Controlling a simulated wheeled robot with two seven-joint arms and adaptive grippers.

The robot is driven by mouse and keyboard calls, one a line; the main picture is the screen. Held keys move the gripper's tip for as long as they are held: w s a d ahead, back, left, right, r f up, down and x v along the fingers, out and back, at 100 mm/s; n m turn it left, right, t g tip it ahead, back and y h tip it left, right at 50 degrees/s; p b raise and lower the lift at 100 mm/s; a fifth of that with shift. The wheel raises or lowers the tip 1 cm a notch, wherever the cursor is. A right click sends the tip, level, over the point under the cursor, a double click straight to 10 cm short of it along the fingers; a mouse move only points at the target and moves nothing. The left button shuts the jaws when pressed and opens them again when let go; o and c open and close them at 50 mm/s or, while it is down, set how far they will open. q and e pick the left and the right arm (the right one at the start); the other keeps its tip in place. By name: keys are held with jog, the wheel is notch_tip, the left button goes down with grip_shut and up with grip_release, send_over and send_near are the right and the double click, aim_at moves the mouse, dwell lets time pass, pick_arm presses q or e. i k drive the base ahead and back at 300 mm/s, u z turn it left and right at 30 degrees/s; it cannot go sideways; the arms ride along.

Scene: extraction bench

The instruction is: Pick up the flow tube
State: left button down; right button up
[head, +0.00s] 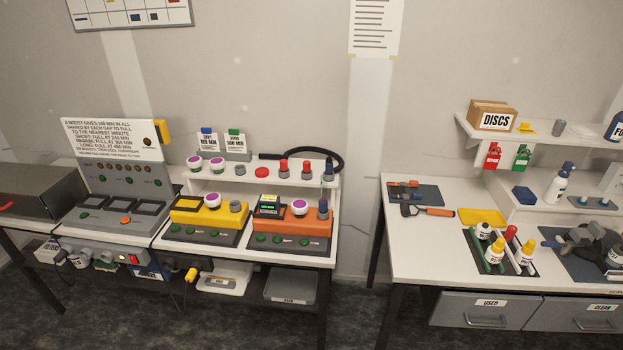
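No part is labelled as the flow tube, so I cannot tell for certain which thing it is. A slim upright tube (327,176) with a dark body stands at the right end of the left bench's shelf, just behind the orange unit (288,219). A black curved hose (325,151) with a thicker straight end lies along the back of the same shelf. Neither of my grippers shows in the head view.
The shelf (255,174) also holds red- and grey-capped pieces and two label cards. A yellow unit (203,214) stands beside the orange one. The right bench (428,258) carries a yellow tray (482,216), bottles and tools. A gap separates the benches.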

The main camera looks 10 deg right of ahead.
aim_at(323, 201)
jog(key=z, duration=0.25)
jog(key=i, duration=0.85)
jog(key=u, duration=0.2)
